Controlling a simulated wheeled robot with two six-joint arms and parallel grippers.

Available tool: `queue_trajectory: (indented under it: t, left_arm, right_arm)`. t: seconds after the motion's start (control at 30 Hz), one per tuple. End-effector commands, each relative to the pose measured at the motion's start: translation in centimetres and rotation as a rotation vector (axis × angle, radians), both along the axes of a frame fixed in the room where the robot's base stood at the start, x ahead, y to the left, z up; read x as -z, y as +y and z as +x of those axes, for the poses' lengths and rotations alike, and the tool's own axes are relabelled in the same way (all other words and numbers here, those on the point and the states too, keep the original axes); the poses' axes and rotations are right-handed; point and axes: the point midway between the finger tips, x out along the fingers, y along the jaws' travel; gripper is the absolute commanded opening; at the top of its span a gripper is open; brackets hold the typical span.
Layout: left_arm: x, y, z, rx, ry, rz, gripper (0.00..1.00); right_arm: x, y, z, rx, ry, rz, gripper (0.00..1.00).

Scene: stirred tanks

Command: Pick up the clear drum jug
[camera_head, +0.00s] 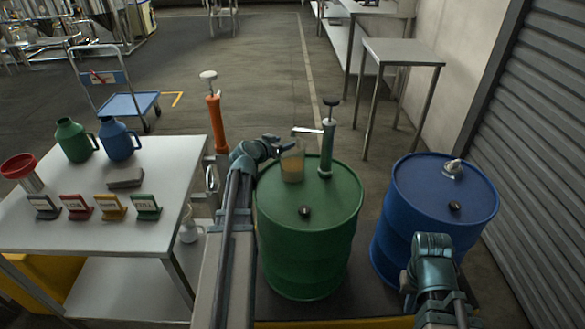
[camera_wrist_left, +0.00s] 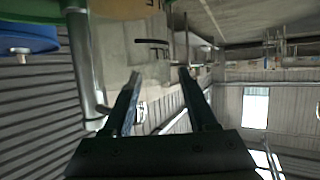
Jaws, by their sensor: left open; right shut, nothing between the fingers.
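The clear drum jug (camera_head: 292,168) stands upright on the green drum (camera_head: 309,255) under the spout of a green hand pump (camera_head: 327,140), with amber liquid in it. My left gripper (camera_head: 280,148) is open, at the jug's upper left side. In the left wrist view the jug (camera_wrist_left: 148,50) lies ahead of the open fingertips (camera_wrist_left: 160,76); I cannot tell whether they touch it. My right gripper (camera_head: 434,240) is shut and empty in front of the blue drum.
The blue drum (camera_head: 400,220) stands right of the green one. An orange pump (camera_head: 216,125) stands behind my left arm.

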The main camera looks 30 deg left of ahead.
Motion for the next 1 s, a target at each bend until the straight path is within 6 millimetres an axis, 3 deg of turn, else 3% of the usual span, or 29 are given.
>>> queue_trajectory:
  t: [0.1, 0.33, 0.6, 0.67, 1.0]
  left_arm:
    - [0.62, 0.08, 1.42, 0.001, 0.000, 0.001, 0.58]
    - [0.49, 0.01, 1.36, 0.000, 0.000, 0.001, 0.56]
    - [0.49, 0.03, 1.33, 0.000, 0.000, 0.000, 0.08]
    - [0.49, 0.02, 1.34, 0.000, 0.000, 0.000, 0.00]
    - [0.50, 0.02, 1.33, 0.000, 0.000, 0.000, 0.00]
  right_arm:
    - [0.62, 0.00, 0.00, 0.000, 0.000, 0.000, 0.00]
    - [0.49, 0.00, 0.00, 0.000, 0.000, 0.000, 0.00]
    - [0.49, 0.00, 0.00, 0.000, 0.000, 0.000, 0.00]
    - [0.49, 0.00, 0.00, 0.000, 0.000, 0.000, 0.00]
    - [0.49, 0.00, 0.00, 0.000, 0.000, 0.000, 0.00]
